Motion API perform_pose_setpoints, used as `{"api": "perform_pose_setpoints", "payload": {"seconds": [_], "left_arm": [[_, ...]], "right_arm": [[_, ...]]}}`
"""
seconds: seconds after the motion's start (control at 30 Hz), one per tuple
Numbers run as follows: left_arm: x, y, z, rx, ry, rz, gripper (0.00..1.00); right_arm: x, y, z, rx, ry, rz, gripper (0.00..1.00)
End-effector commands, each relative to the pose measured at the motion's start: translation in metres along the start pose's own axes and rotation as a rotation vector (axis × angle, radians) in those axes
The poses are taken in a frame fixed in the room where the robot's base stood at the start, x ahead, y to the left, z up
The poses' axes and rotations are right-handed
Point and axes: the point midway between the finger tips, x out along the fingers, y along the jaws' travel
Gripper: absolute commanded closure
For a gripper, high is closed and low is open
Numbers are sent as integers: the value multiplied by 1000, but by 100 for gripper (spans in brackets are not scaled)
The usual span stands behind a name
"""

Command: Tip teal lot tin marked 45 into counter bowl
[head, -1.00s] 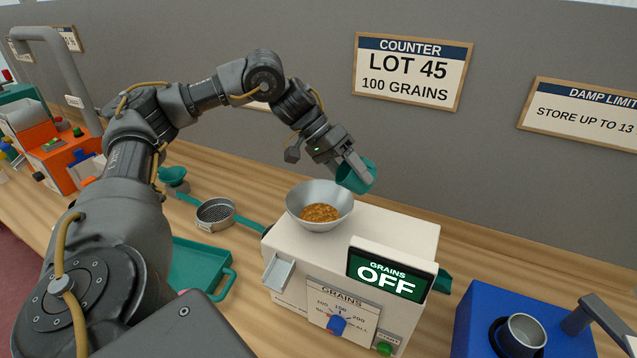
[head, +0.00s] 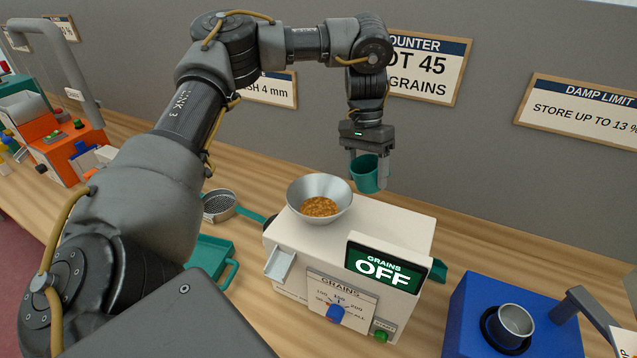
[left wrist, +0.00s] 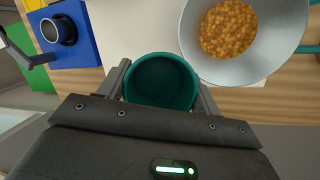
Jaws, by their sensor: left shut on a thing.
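The teal tin (head: 367,176) is held between the fingers of my left gripper (head: 369,172), just behind and to the right of the counter bowl. It is close to upright, and no mark is legible on it. In the left wrist view the tin (left wrist: 160,84) shows a dark inside with no grain visible. The metal counter bowl (head: 338,189) sits on top of the white grain counter (head: 392,222) and holds golden-brown grain (head: 320,206). The counter's display (head: 385,268) reads GRAINS OFF. My right gripper is not in view.
A teal-handled sieve (head: 220,206) and a teal tray (head: 206,262) lie left of the counter. A blue device (head: 465,310) with a metal cup (head: 515,322) stands at the right. An orange machine (head: 58,150) is at the far left. Wall signs hang behind.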

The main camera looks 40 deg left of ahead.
Motion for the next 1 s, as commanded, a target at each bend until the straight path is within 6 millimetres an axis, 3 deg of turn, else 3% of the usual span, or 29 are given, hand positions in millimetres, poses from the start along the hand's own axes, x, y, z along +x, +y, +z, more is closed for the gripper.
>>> {"api": "perform_pose_setpoints", "payload": {"seconds": [0.3,0.6,1.0], "left_arm": [[6,10,-14,-51,-124,-137,90],[42,6,-25,-86,-210,-217,90],[56,5,-30,-100,-244,-252,90]], "right_arm": [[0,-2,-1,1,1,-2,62],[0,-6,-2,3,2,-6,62],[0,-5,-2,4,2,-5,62]]}}
